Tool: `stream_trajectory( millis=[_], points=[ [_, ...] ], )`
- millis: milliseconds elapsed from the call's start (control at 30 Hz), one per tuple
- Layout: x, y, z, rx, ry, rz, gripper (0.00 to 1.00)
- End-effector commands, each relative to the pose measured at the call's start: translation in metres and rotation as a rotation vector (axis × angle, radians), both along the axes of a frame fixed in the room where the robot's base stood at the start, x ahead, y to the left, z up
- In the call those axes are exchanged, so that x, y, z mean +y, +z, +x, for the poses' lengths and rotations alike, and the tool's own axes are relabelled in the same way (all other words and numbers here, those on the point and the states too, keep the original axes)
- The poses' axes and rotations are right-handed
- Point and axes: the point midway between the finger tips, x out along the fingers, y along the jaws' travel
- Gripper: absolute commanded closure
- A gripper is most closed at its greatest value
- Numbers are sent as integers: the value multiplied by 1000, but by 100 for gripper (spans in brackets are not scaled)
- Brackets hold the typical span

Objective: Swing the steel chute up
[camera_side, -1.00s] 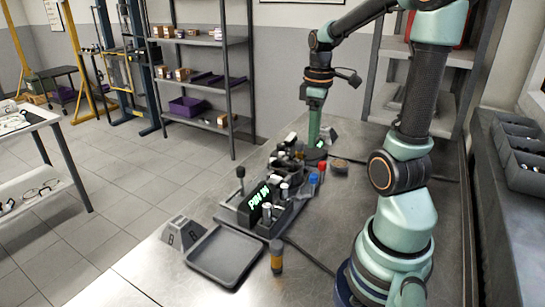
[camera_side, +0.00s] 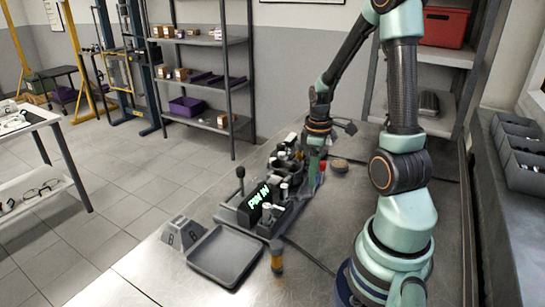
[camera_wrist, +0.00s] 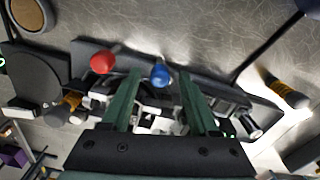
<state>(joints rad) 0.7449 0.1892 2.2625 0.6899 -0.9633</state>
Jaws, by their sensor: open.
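The dark bench fixture (camera_side: 228,213) carries a lit green display (camera_side: 258,197) and several small metal parts. I cannot surely pick out the steel chute among them; pale steel pieces (camera_wrist: 150,103) show between and below my fingers in the wrist view. My gripper (camera_side: 314,180) points down at the far right end of the fixture. In the wrist view its two green fingers (camera_wrist: 160,80) stand apart, with nothing held between them. A blue knob (camera_wrist: 160,75) shows between the fingertips, and a red knob (camera_wrist: 103,62) is to their left. Contact is unclear.
A grey tray (camera_side: 228,256) and a small grey block marked B (camera_side: 184,234) sit at the front of the bench. An orange-banded cylinder (camera_side: 277,256) stands beside the tray. A round brown-topped dish (camera_side: 340,165) is behind my gripper. The bench to the right is mostly clear.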

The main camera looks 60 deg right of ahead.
Motion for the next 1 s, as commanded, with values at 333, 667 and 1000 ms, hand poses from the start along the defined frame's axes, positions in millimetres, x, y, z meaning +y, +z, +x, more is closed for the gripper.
stream_trajectory(
  millis=[333,667,1000],
  points=[
    [0,-2,0,0,0,0,47],
    [0,-2,0,0,-2,0,100],
    [4,-2,-3,0,-111,0,100]
  ],
)
